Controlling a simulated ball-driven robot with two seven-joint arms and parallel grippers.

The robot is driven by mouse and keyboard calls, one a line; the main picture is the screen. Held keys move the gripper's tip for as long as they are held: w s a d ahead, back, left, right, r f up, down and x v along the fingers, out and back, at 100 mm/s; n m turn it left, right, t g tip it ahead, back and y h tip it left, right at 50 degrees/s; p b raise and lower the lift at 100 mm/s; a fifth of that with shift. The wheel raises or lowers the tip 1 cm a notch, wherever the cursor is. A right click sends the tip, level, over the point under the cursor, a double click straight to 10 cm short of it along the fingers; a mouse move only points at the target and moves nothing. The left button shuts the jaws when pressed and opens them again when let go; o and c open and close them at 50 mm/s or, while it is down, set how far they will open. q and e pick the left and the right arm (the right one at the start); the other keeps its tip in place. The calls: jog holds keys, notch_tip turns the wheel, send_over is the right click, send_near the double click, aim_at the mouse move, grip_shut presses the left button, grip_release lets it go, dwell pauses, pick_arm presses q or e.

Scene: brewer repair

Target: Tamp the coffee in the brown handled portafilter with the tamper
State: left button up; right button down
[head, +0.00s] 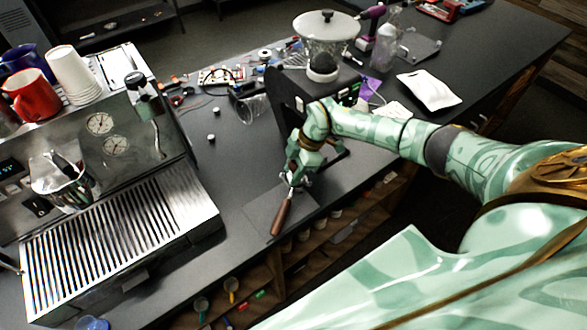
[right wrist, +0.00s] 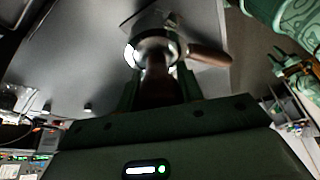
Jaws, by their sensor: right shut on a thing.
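The portafilter's brown handle (head: 282,217) points toward the front edge of the black counter in the head view. In the right wrist view the brown handle (right wrist: 208,54) points right from the metal portafilter head (right wrist: 154,44). My right gripper (head: 297,180) is over the portafilter head and shut on the tamper, whose dark brown grip (right wrist: 157,82) shows between the fingers. The tamper stands over the basket; its base and the coffee are hidden, so I cannot tell how deep it sits. A green jointed part, apparently my left gripper (right wrist: 294,68), is small and blurred at the right wrist view's right edge.
A steel espresso machine (head: 125,235) with a slatted drip tray fills the left. A grinder (head: 322,70) with a clear hopper stands behind my right gripper. A white pouch (head: 429,90) lies at right. Loose small parts clutter the back; shelves (head: 320,240) are below the counter's front edge.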

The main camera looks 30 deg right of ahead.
jog(key=shift+f, duration=0.35)
jog(key=shift+s, duration=0.1)
dwell(0.6)
jog(key=c, duration=1.2)
grip_release()
jog(key=shift+c, duration=0.2)
jog(key=shift+r+p, duration=0.25)
jog(key=shift+p, duration=0.15)
jog(key=shift+r+p, duration=1)
jog(key=shift+p, duration=0.05)
grip_shut()
